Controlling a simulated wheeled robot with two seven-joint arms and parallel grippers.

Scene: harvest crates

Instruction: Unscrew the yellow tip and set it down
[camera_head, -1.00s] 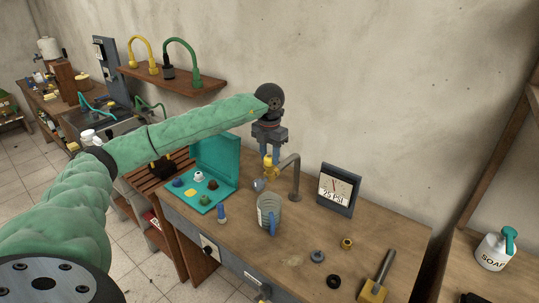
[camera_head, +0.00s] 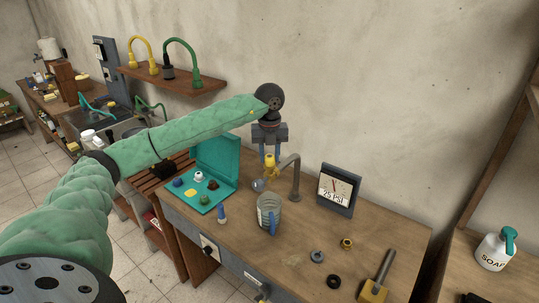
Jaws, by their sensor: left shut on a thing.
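The yellow tip (camera_head: 270,161) is at the end of the curved grey spout (camera_head: 296,178) that rises from the workbench. A clear bulb-like part (camera_head: 258,185) shows just below and left of the tip. I cannot tell whether the tip is still joined to the spout. My right gripper does not show.
A measuring jug (camera_head: 269,212) stands in front of the spout. A teal case (camera_head: 212,165) with several coloured tips lies open at left, a gauge (camera_head: 337,189) stands at right. Loose rings (camera_head: 317,256) and a yellow-headed tool (camera_head: 375,285) lie at front right.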

